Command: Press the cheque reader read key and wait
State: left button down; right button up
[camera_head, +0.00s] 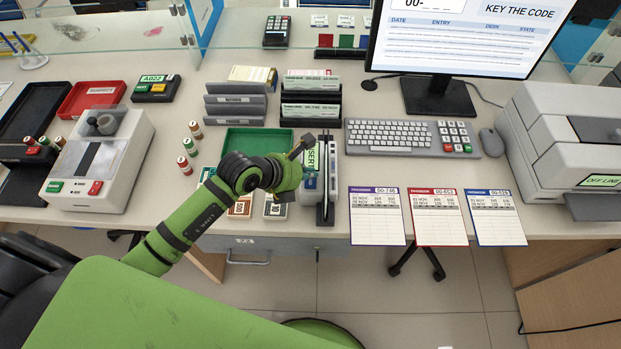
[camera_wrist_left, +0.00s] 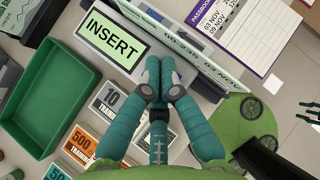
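The cheque reader (camera_head: 331,184) is a narrow grey and dark unit at the counter's front edge, left of the keyboard. Its lit display (camera_wrist_left: 112,40) reads INSERT in the left wrist view. A pale printed slip (camera_wrist_left: 184,50) stands along its slot. My left gripper (camera_head: 302,147) is over the reader's left side. In the left wrist view its teal fingers (camera_wrist_left: 160,72) are together with nothing between them, just below the display. They cover part of the reader's top. I cannot make out the read key or tell whether the fingertips touch it.
A green tray (camera_wrist_left: 26,110) and labelled note stacks (camera_wrist_left: 108,98) lie left of the reader. A keyboard (camera_head: 389,136) is to its right, and passbooks (camera_head: 376,217) overhang the front edge. A slip rack (camera_head: 311,98) stands behind. Another machine (camera_head: 103,160) is at far left.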

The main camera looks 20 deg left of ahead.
aim_at(308, 182)
pick_arm(q)
jog(key=shift+f+b, duration=0.4)
jog(key=shift+f, duration=0.35)
dwell(0.5)
dwell(0.3)
jog(key=shift+r+p, duration=0.9)
jog(key=shift+r, duration=0.15)
notch_tip(308, 182, up, 5)
jog(key=p, duration=0.4)
jog(key=shift+p, duration=0.4)
